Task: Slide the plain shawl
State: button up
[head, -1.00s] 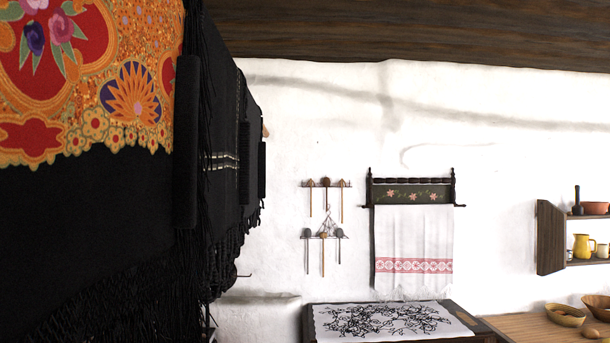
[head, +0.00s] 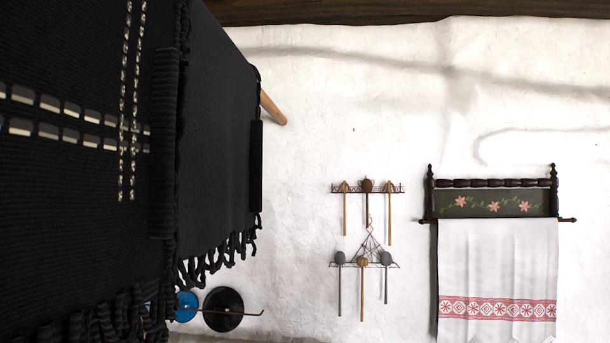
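A plain black shawl (head: 215,130) hangs in the left half of the head view, with a knotted fringe along its lower edge. A dark upright bar (head: 256,165) is at its right edge. A nearer black shawl with pale dashed bands (head: 75,200) hangs at the far left and covers part of the plain one. A wooden rod end (head: 271,109) sticks out past the plain shawl's upper right edge. My gripper is not in view.
A dark upright bar (head: 164,140) stands at the banded shawl's edge. A black round pan (head: 223,308) and a blue round thing (head: 186,306) show below the fringe. Spoon racks (head: 366,188) and a towel rack (head: 495,203) hang on the white wall (head: 340,100).

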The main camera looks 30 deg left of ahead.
aim_at(219, 158)
jog(key=u, duration=0.4)
jog(key=i, duration=1.5)
jog(key=u, duration=0.85)
